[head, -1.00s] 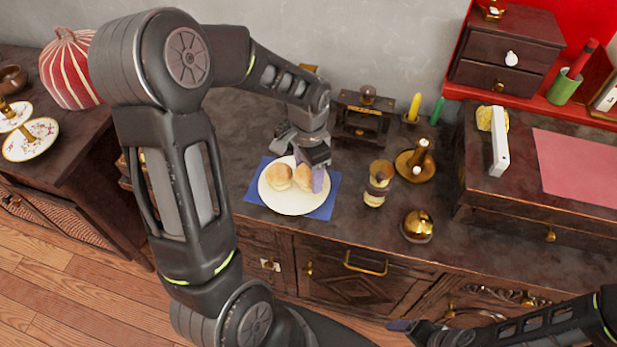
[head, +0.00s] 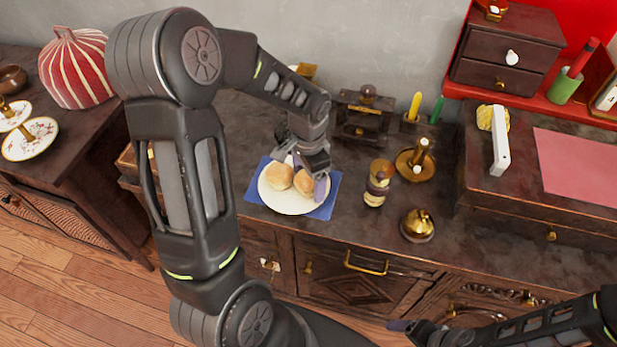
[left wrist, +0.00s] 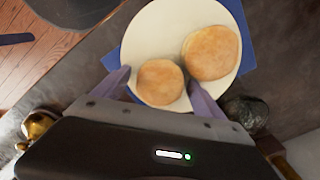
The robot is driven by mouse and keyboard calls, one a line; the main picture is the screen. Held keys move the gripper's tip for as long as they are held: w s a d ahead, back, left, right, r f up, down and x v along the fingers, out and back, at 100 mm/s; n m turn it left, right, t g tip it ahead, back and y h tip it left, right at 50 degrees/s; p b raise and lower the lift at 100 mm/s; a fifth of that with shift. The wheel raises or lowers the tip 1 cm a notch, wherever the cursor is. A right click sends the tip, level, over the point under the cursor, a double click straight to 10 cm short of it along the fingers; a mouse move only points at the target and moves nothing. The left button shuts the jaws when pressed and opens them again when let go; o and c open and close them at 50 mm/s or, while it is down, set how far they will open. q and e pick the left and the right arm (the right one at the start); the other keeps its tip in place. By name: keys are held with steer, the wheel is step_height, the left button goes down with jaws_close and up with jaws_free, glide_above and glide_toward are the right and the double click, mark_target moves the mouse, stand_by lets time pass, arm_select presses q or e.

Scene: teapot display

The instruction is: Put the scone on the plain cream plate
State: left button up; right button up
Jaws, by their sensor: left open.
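The plain cream plate (head: 283,207) lies on a blue napkin (head: 326,208) on the dark counter. Two round golden buns rest on it. One scone (head: 304,183) is at the plate's right, below my left gripper (head: 308,188). The other bun (head: 278,177) is beside it on the left. In the left wrist view, the open purple fingers of my left gripper (left wrist: 160,90) stand on either side of the nearer scone (left wrist: 159,82), with gaps visible. The other bun (left wrist: 211,52) lies outside them. My right gripper (head: 402,326) is low at the right, its jaws unclear.
A small jar (head: 378,184), a brass candle holder (head: 416,164) and a brass bell-like object (head: 417,225) stand right of the plate. A dark wooden stand (head: 362,120) is behind. The counter's front edge is just in front of the plate.

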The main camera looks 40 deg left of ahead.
arm_select(q)
steer(key=shift+r, duration=0.15)
step_height(320, 180, up, 12)
steer(key=shift+p, duration=0.4)
stand_by(0.5)
